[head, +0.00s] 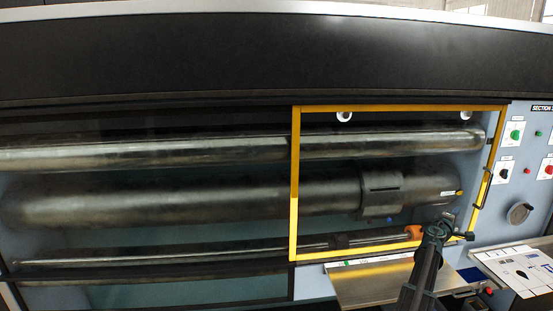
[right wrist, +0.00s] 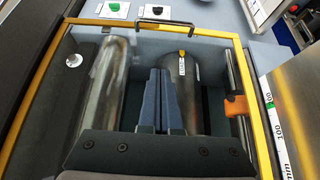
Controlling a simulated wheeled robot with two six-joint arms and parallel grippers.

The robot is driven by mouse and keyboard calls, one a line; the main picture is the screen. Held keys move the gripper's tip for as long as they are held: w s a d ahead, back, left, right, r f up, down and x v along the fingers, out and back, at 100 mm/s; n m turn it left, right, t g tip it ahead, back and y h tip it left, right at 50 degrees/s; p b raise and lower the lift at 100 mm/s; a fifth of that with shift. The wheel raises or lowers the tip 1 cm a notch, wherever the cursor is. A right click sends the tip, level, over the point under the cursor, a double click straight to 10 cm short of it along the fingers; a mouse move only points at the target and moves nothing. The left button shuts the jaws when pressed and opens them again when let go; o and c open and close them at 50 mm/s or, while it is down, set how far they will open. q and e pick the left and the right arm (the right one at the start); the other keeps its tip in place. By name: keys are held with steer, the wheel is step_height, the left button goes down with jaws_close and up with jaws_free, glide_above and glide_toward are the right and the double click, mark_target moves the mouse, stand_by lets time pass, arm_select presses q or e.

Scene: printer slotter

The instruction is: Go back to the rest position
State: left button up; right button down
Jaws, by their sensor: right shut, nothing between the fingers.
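My right gripper (head: 438,230) is at the lower right corner of the yellow-framed window of the machine, in front of it in the head view. In the right wrist view its two blue-grey fingers (right wrist: 160,78) lie together, shut with nothing between them. They point over the dark roller (right wrist: 182,75) behind the frame. I cannot tell how far the fingertips are from the machine. My left gripper is not in either view.
The yellow frame (head: 295,180) surrounds rollers and an orange part (head: 413,232) on a thin shaft. A control panel with a green knob (head: 516,134) and a round handwheel (head: 519,212) is at the right. A metal shelf (head: 365,285) sits below.

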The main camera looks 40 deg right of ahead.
steer(key=w+a+f+m+t+y, duration=0.15)
steer(key=w+a+f, duration=0.25)
steer(key=w+a, duration=1.05)
steer(key=w+a+f+m+t+y, duration=0.1)
steer(key=w+a+f+y, duration=0.15)
steer(key=w+a, duration=1.2)
steer(key=w+a+f+y, duration=0.2)
steer(key=w+a+f, duration=0.15)
steer(key=a, duration=0.45)
steer(key=w+a+f+y, duration=0.1)
steer(key=w+a+f, duration=0.1)
steer(key=w+a, duration=0.4)
steer(key=a+f+n+y, duration=0.1)
steer(key=a+f+y, duration=0.2)
steer(key=a, duration=1.2)
steer(key=a+f+n+y, duration=0.15)
steer(key=a+f, duration=0.25)
steer(key=a, duration=1.2)
steer(key=s+a+f+n+g+y, duration=0.1)
steer(key=s+a+n+y, duration=0.1)
steer(key=s+a, duration=0.6)
steer(key=s+a+f+n+g+y, duration=0.1)
steer(key=s+a, duration=0.6)
steer(key=a, duration=1)
steer(key=shift+s+a+f+n+g+y, duration=0.4)
steer(key=shift+f+y, duration=0.2)
steer(key=shift+y, duration=0.55)
